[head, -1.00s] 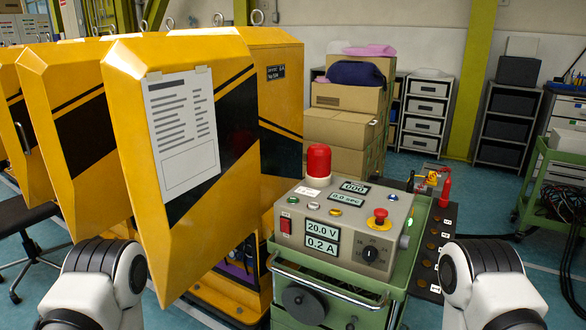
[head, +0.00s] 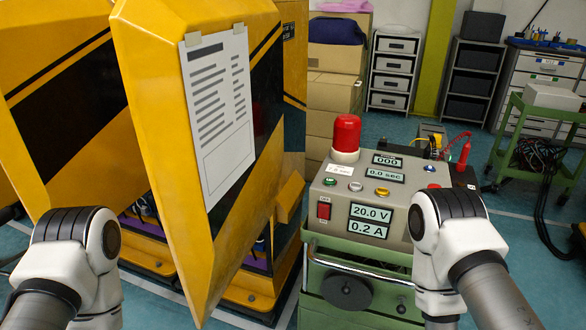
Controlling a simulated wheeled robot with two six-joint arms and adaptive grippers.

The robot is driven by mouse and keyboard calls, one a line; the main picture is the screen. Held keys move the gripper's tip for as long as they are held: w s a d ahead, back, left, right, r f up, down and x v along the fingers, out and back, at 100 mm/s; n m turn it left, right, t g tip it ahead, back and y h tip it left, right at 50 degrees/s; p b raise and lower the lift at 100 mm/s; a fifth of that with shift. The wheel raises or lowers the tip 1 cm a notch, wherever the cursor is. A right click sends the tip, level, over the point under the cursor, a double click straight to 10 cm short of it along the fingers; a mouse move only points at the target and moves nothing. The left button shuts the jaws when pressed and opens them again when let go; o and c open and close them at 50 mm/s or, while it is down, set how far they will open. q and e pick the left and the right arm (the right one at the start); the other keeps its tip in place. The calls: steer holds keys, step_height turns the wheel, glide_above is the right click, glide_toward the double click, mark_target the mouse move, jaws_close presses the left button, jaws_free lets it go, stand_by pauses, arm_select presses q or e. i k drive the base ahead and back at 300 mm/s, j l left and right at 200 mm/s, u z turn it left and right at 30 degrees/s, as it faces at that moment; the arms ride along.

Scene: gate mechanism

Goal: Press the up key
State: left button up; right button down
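The grey control box (head: 315,192) sits on a green cart right of centre in the head view. On its top are a green button (head: 330,181), a white button (head: 355,186) and a yellow button (head: 382,191). A red switch (head: 323,210) is on its front, left of displays reading 20.0 V and 0.2 A. I cannot make out which control is the up key. My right arm covers the right part of the box, including where the red knob and dial were. Both my arms show at the lower corners, but neither gripper is in view.
A red beacon (head: 346,135) stands at the back of the box. A tall yellow and black gate panel (head: 150,120) with a paper sheet (head: 217,115) rises close on the left. The cart's front handle (head: 350,268) sticks out below. A green trolley (head: 550,150) stands at right.

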mark_target(330, 181)
steer(key=i+j+z, duration=0.1)
steer(key=i+j, duration=0.2)
steer(key=i+j+z, duration=0.1)
steer(key=i+j, duration=0.2)
steer(key=i+j+z, duration=0.1)
steer(key=i+j, duration=0.15)
steer(key=j, duration=0.25)
steer(key=i+j+z, duration=0.1)
steer(key=i+j, duration=0.2)
steer(key=j, duration=0.15)
